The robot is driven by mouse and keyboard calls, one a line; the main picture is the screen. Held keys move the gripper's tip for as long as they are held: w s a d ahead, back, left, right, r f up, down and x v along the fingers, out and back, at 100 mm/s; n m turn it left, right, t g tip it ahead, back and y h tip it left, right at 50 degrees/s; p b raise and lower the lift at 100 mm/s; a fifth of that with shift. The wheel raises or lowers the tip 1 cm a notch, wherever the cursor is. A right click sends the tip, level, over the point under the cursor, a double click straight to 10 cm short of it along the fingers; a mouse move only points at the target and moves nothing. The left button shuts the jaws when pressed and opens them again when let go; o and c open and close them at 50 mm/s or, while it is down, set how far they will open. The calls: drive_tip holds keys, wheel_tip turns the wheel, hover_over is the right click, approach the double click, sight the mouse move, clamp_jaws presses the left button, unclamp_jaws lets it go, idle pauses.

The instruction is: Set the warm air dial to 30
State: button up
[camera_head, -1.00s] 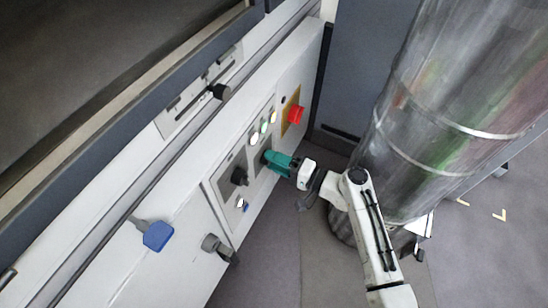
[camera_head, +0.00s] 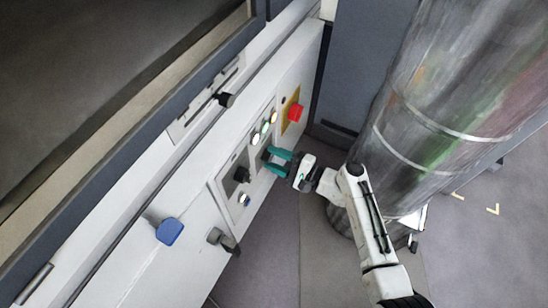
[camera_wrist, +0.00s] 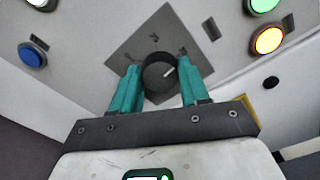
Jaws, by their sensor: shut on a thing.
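A black round dial (camera_wrist: 158,76) with a short white pointer line sits on a dark grey square plate (camera_wrist: 140,45) in the wrist view. The pointer slants up and to the right. Small marks surround the dial, too blurred to read. My gripper (camera_wrist: 160,84) has its two teal fingers on either side of the dial, shut on it. In the head view my gripper (camera_head: 274,158) reaches the control panel from the right, and its fingers mostly hide the dial.
The panel also has another black knob (camera_head: 241,174), a blue button (camera_wrist: 32,55), lit lamps (camera_head: 265,127) and a red button (camera_head: 296,112). A blue handle (camera_head: 169,231) and a grey latch (camera_head: 222,238) stick out lower left. A large metal cylinder (camera_head: 440,110) stands close by my arm.

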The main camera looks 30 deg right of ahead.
drive_tip(key=shift+w+a+r, duration=0.2)
drive_tip(key=shift+a+r, duration=0.1)
drive_tip(key=shift+r, duration=0.1)
drive_tip(key=o, duration=1.1)
drive_tip(key=shift+d+f, duration=0.1)
drive_tip(key=shift+f, duration=0.05)
drive_tip(key=shift+c, duration=0.2)
drive_tip(key=shift+s+d+f, duration=0.1)
drive_tip(key=shift+s+d, duration=0.3)
drive_tip(key=shift+s, duration=0.1)
drive_tip(key=v, duration=0.9)
drive_tip(key=shift+s+d+p, duration=0.15)
drive_tip(key=shift+s+p, duration=0.2)
